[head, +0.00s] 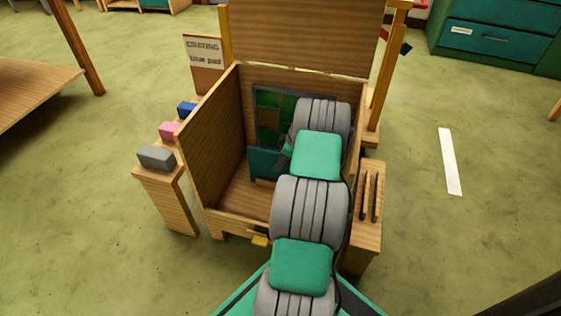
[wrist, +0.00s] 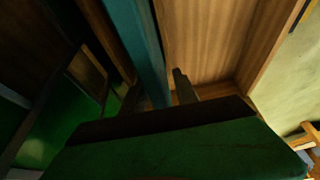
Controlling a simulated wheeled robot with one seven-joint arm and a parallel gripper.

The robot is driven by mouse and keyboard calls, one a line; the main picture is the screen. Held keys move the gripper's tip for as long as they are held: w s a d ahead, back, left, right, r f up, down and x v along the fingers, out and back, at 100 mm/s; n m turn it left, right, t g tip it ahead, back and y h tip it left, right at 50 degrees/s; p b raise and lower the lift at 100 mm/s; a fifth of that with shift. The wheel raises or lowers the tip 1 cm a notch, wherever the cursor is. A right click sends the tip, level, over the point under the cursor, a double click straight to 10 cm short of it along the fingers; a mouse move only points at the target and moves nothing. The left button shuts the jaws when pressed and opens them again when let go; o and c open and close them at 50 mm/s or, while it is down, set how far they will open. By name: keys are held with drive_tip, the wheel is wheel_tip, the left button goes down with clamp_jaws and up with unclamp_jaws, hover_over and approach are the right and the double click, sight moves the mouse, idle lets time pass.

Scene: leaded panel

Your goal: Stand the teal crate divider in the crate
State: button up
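The wooden crate (head: 222,140) stands in the middle of the head view, open toward me. The teal divider (head: 262,164) is inside it, in front of a panel of dark green and brown panes (head: 268,112) at the back. In the wrist view the divider (wrist: 146,50) shows as a long teal strip running down to my gripper. My gripper (wrist: 158,94) is inside the crate at the divider. A grey finger shows right of the strip with a gap between them, so it looks open. The other finger is hard to make out. My arm hides the crate's right part.
Grey (head: 156,157), pink (head: 169,131) and blue (head: 186,109) blocks sit on a stand left of the crate. A wooden stand with dark slots (head: 369,195) is at its right. A sign (head: 205,52) stands behind. The floor at right is mostly free.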

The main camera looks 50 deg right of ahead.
drive_tip(key=p+v, duration=0.5)
drive_tip(key=v, duration=0.7)
drive_tip(key=shift+r+p, duration=0.15)
drive_tip(key=shift+p, duration=0.25)
drive_tip(key=shift+w+r, duration=0.1)
drive_tip(key=w+a+r+m+g, duration=0.1)
drive_tip(key=w+a+r, duration=0.1)
drive_tip(key=a+r, duration=0.8)
drive_tip(key=w+a+r+m+g, duration=0.1)
drive_tip(key=w+a+r, duration=0.15)
drive_tip(key=a, duration=1.35)
drive_tip(key=s+a+r+m+h, duration=0.1)
drive_tip(key=s+a+r+m, duration=0.1)
drive_tip(key=s+a, duration=1.3)
drive_tip(key=shift+s+a+m+h, duration=0.4)
drive_tip(key=shift+a+m, duration=0.3)
drive_tip(key=shift+a, duration=0.3)
drive_tip(key=shift+r, duration=0.2)
